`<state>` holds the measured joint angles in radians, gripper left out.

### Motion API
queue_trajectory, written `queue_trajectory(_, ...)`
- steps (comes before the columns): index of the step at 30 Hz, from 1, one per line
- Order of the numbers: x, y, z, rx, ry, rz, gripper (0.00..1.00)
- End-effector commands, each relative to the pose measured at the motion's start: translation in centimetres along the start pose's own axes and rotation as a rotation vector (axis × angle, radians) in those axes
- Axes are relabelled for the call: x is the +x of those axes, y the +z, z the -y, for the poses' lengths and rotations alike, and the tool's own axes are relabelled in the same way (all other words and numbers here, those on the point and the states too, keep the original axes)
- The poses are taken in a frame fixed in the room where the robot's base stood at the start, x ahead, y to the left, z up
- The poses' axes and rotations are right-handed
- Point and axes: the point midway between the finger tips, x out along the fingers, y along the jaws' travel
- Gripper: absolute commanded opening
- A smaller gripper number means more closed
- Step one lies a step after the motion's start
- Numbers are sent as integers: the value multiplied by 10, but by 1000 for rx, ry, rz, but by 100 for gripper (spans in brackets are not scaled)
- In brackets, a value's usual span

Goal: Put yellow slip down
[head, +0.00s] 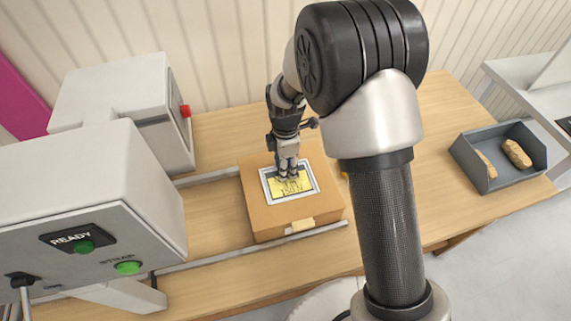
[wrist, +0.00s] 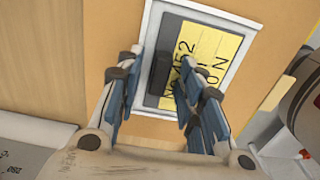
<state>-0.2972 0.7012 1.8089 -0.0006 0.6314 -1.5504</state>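The yellow slip (head: 291,188) has dark printed marks and lies flat inside a pale-bordered pouch (head: 265,187) on top of a cardboard box (head: 259,214). The slip also shows in the wrist view (wrist: 215,50), with a dark raised bar (wrist: 163,77) along one side. My gripper (head: 288,175) points down at the slip. In the wrist view its fingers (wrist: 160,75) are apart, one on either side of the bar, with a gap visible on the left. Whether the right fingertip touches the bar is unclear. The fingers hide part of the slip.
The box stands between metal rails (head: 215,177) on a wooden table (head: 412,203). A grey machine (head: 85,190) marked READY, with green buttons, is at left. A grey bin (head: 488,176) with brown lumps is at right. Bare tabletop lies right of my arm.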

Motion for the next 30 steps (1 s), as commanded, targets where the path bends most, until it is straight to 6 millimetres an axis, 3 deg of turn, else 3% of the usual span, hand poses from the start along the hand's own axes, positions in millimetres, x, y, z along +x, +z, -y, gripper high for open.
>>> queue_trajectory(8, -9, 0, 0, 0, 2, 0, 35)
queue_trajectory(21, -97, 0, 0, 0, 3, 0, 35)
queue_trajectory(30, -123, 0, 0, 0, 0, 0, 35)
